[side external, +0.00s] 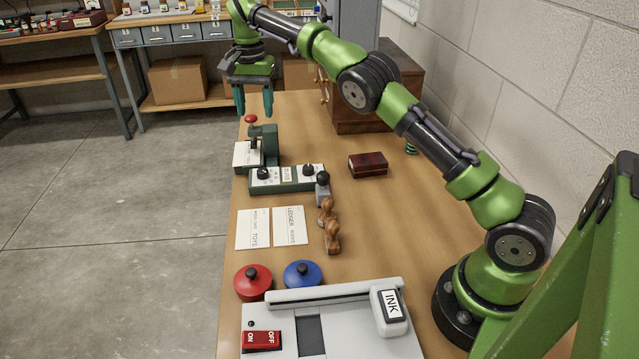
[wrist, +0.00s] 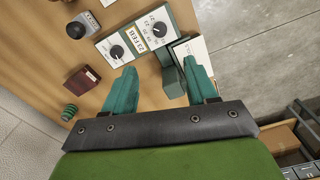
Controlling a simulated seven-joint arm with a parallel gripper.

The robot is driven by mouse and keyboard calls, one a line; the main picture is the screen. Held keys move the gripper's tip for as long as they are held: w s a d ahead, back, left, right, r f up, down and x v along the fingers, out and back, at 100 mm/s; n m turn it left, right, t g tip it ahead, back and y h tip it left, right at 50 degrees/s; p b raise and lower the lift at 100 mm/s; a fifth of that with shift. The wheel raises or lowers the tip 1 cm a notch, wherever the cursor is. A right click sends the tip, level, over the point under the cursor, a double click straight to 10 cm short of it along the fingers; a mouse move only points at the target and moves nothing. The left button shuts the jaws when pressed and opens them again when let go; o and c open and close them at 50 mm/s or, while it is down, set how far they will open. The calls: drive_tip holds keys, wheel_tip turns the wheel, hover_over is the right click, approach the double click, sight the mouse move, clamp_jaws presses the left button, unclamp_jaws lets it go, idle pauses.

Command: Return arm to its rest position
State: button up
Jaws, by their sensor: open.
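My green arm reaches along the wooden table from its base at the lower right. My gripper (side external: 254,103) is at the far end of the table, pointing down, above and beyond the dark green press with the red knob (side external: 262,146). In the wrist view my gripper (wrist: 162,92) shows two teal fingers spread wide apart. Nothing is between the fingertips. The press column (wrist: 174,80) shows between and beyond the fingers there. The date unit with two black dials (side external: 287,178) stands near the press; it also shows in the wrist view (wrist: 135,36).
A dark red box (side external: 368,164), wooden stamps (side external: 332,237), two cards (side external: 253,229), red (side external: 253,282) and blue (side external: 303,274) knobbed lids and a grey ink machine (side external: 340,340) occupy the table (side external: 398,222). A wooden cabinet (side external: 365,116) stands at the right back, near the wall.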

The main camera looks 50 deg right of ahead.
drive_tip(key=s+a+r+n+t, duration=0.1)
drive_tip(key=s+a+n+t, duration=0.1)
drive_tip(key=s, duration=0.9)
drive_tip(key=s+a+r+n+t+y, duration=0.1)
drive_tip(key=s+a+n+t, duration=0.1)
drive_tip(key=s, duration=0.9)
drive_tip(key=s+a+r+n+t+y, duration=0.1)
drive_tip(key=s+a+r+n+t, duration=0.1)
drive_tip(key=s, duration=1)
drive_tip(key=shift+a+n+t, duration=0.25)
drive_tip(key=shift+n+t, duration=0.35)
drive_tip(key=shift+n, duration=0.4)
